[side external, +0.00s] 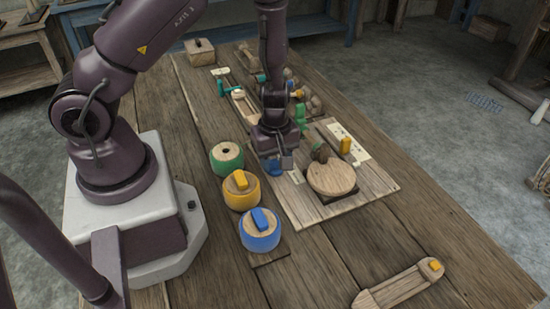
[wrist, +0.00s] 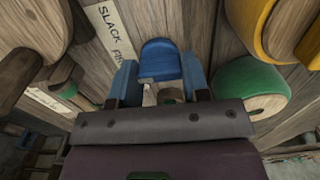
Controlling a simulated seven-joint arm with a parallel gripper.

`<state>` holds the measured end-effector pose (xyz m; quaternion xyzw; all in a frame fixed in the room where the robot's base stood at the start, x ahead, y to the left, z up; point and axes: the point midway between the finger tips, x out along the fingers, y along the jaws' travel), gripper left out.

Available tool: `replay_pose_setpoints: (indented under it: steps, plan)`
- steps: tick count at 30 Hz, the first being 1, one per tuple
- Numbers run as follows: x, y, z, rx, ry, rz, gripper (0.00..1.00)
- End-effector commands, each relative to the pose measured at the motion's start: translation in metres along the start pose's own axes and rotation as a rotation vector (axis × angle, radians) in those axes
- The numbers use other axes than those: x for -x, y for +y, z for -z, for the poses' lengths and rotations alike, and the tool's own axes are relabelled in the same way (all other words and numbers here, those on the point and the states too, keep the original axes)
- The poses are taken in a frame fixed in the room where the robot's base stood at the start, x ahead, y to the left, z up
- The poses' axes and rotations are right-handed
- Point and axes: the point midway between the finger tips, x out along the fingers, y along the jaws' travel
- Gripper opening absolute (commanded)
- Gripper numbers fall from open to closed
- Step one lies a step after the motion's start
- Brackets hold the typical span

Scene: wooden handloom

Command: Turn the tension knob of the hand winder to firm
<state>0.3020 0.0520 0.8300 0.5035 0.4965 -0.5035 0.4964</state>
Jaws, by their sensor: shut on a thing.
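The hand winder's board (side external: 375,188) lies on the table and carries a round wooden disc (side external: 331,175). My gripper (side external: 281,160) points down at the board's left edge. It is shut on the blue tension knob (side external: 271,168). In the wrist view my gripper's blue fingers (wrist: 160,88) stand either side of the near end of the knob, whose rounded blue top (wrist: 160,58) shows beyond them. A white label reading "SLACK" and the start of another word (wrist: 110,38) lies left of the knob. The fingers hide the knob's lower part and its exact pointing.
Green (side external: 227,157), yellow (side external: 240,190) and blue (side external: 260,230) spools stand left of the board, close to my gripper. A wooden shuttle (side external: 398,288) lies at the front right. The table's right side is mostly clear.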

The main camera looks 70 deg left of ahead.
Motion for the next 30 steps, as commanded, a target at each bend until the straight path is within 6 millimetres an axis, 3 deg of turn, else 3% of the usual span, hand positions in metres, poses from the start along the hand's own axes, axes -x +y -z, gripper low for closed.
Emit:
replay_pose_setpoints:
  steps: [14, 15, 18, 26, 30]
  plan:
    - [0.001, 0.0, -0.001, 0.014, -0.003, -0.001, 0.19]
    - [0.001, 0.0, -0.001, 0.014, -0.003, -0.001, 0.47]
    - [0.001, 0.0, -0.001, 0.014, -0.002, -0.001, 0.68]
    - [0.001, 0.0, 0.0, 0.014, -0.001, -0.001, 0.68]
    - [0.011, 0.001, 0.0, 0.011, 0.001, -0.004, 0.68]
